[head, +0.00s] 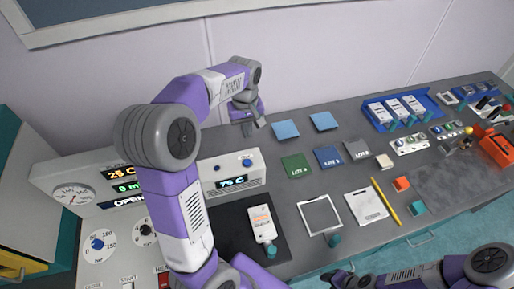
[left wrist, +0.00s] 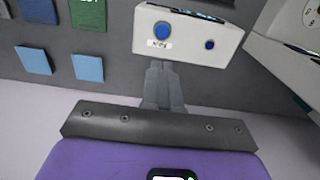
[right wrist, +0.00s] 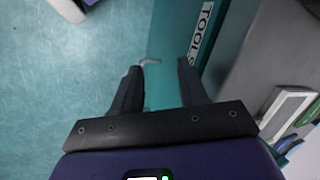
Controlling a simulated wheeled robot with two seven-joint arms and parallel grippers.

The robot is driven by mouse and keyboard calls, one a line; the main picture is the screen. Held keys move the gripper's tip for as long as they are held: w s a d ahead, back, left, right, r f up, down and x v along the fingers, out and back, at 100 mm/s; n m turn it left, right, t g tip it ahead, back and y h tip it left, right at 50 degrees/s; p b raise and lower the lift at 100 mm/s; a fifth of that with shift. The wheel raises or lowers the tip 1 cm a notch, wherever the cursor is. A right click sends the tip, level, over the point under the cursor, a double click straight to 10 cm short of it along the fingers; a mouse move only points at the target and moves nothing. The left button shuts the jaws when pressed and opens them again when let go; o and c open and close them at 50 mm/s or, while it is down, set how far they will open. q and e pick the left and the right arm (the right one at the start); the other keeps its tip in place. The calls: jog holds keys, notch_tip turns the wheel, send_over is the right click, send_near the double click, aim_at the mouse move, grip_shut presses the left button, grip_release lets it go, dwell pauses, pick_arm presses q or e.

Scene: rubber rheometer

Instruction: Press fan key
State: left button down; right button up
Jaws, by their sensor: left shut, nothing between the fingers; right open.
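A white box (head: 255,179) with a lit "75 C" display stands at mid-table in the head view. It carries a larger blue button (left wrist: 163,30) with a small label (left wrist: 158,44) beside it, and a smaller blue button (left wrist: 210,44). The label is too small to read surely, so I cannot tell which is the fan key. My left gripper (head: 257,125) is shut and empty behind the box. In the left wrist view its fingertips (left wrist: 161,63) are near the box's edge, apart from both buttons. My right gripper (right wrist: 158,65) is open and empty by the teal table front.
A white panel with a dial (head: 73,194) stands at the left, partly behind my left arm. Two blue squares (head: 285,129) and several labelled pads lie right of the box. A wall is behind.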

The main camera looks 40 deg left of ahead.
aim_at(247, 164)
pick_arm(q)
jog(key=f, duration=0.9)
jog(key=f+b, duration=0.1)
jog(key=f, duration=0.3)
jog(key=shift+s+f, duration=0.25)
jog(key=shift+f, duration=0.15)
pick_arm(e)
jog(key=shift+s+f, duration=0.2)
jog(key=shift+f, duration=0.35)
